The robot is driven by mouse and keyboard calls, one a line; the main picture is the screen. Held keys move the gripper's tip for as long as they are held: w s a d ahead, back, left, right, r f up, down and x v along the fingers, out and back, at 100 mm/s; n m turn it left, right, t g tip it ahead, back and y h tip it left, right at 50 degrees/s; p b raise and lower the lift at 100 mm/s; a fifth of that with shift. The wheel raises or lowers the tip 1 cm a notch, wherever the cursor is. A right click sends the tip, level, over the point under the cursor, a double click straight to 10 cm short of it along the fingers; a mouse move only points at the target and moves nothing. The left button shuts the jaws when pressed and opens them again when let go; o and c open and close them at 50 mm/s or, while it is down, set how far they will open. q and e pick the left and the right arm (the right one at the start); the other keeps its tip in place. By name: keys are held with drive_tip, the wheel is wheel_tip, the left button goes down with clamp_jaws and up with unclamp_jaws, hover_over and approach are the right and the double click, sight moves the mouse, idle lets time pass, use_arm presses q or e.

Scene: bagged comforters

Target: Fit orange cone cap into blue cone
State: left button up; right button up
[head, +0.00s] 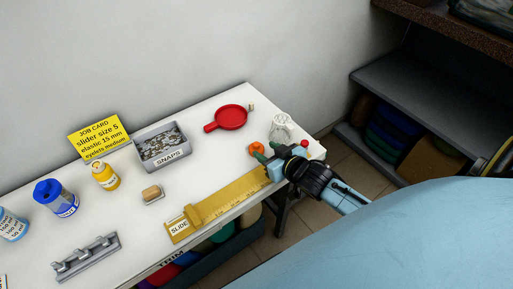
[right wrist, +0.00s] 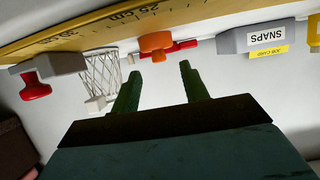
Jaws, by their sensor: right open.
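A small orange piece (head: 256,148), seemingly the cone cap, lies on the white table by the fingertips of my right gripper (head: 266,153). In the right wrist view the orange piece (right wrist: 155,43) is ahead of the open, empty green fingers of my right gripper (right wrist: 158,78), between their lines and apart from them. A blue-topped container (head: 48,190) with a label stands at the left of the table. My left gripper is not in view.
A yellow ruler (head: 230,196) lies along the table's front edge. A red pan (head: 230,118), a grey SNAPS bin (head: 162,145) and a white wire basket (head: 282,127) stand behind. A yellow bottle (head: 105,176), wooden block (head: 152,194) and grey rack (head: 86,262) lie left.

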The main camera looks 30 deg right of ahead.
sight(257, 144)
drive_tip(key=x, duration=0.3)
drive_tip(key=shift+w, duration=0.4)
clamp_jaws()
